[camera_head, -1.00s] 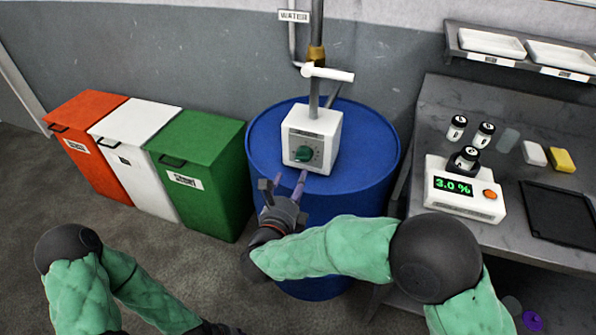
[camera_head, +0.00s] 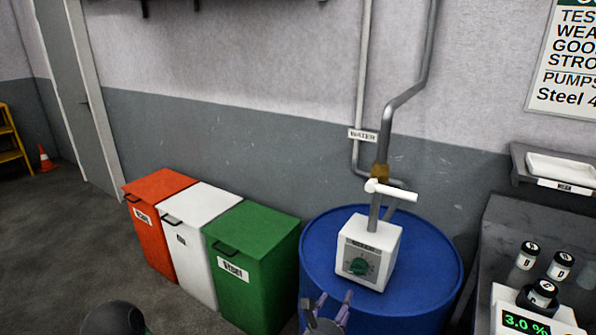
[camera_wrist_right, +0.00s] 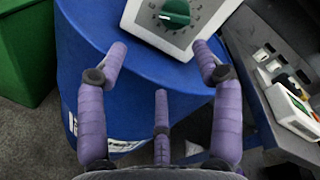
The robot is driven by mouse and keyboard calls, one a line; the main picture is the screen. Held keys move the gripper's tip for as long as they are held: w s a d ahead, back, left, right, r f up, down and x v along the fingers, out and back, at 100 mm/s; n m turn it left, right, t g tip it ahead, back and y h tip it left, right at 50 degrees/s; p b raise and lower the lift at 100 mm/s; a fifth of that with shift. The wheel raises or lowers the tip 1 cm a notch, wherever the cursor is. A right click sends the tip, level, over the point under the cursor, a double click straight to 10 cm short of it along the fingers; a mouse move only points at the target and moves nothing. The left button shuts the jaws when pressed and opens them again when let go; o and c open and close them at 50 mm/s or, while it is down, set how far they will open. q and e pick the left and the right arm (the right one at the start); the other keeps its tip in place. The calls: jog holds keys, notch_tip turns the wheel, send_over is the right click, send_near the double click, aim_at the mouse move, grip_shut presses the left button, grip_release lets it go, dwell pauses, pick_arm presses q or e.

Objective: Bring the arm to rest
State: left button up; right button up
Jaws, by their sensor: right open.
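My right gripper (camera_head: 328,308) shows at the bottom edge of the head view, in front of the blue drum (camera_head: 424,262). In the right wrist view its purple fingers (camera_wrist_right: 160,62) are spread open with nothing between them. The white mixer box (camera_head: 380,236) with a green dial (camera_head: 358,266) stands on the drum, just beyond the fingertips and apart from them. The dial also shows in the wrist view (camera_wrist_right: 175,12). Part of my left arm (camera_head: 122,318) shows at the bottom left. The left gripper is out of view.
Red (camera_head: 150,235), white (camera_head: 190,250) and green (camera_head: 255,265) bins stand left of the drum. A bench (camera_head: 515,225) at the right carries dark-capped bottles (camera_head: 560,266) and a 3.0 % meter (camera_head: 525,322). A pipe (camera_head: 408,95) rises behind the drum. Open floor lies at the left.

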notch_tip(320, 180, down, 22)
jog(key=s+n+g+y+p, duration=0.2)
jog(key=n+g+y+p, duration=0.35)
jog(key=n, duration=1.05)
jog(key=s+f+n+g+y, duration=0.3)
jog(key=s+f+n+g, duration=0.1)
jog(key=s, duration=0.6)
jog(key=s+a+f+n+g+y+p, duration=0.1)
jog(key=s+f+n+g+y, duration=0.2)
jog(key=s, duration=0.7)
notch_tip(320, 180, down, 3)
jog(key=n+g, duration=0.2)
jog(key=n, duration=0.1)
jog(key=shift+a+n, duration=0.25)
jog(key=shift+n, duration=0.15)
